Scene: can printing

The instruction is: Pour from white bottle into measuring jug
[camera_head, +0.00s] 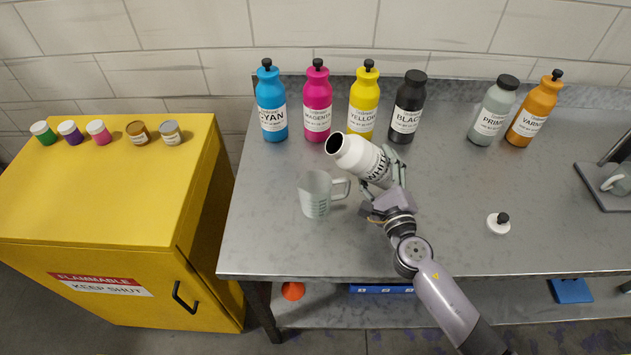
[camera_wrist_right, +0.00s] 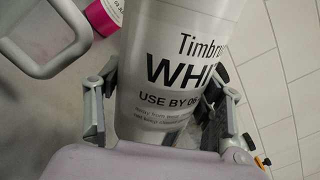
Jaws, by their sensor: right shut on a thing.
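The white bottle (camera_head: 362,158) is uncapped and tilted, its open dark mouth toward the upper left in the head view. My right gripper (camera_head: 384,188) is shut around its body; the label fills the right wrist view (camera_wrist_right: 180,70). The clear measuring jug (camera_head: 314,194) stands upright on the metal bench, its handle toward the bottle. The bottle's mouth is above and a little beyond the jug. No stream of liquid is visible. Part of the jug's handle shows in the right wrist view (camera_wrist_right: 48,48). My left gripper is not in view.
Cyan (camera_head: 271,100), magenta (camera_head: 317,100), yellow (camera_head: 364,100) and black (camera_head: 407,108) bottles line the back of the metal bench (camera_head: 270,235). Primer (camera_head: 492,112) and varnish (camera_head: 531,112) bottles stand farther right. A white cap (camera_head: 498,223) lies on the bench. A yellow cabinet (camera_head: 100,210) stands left.

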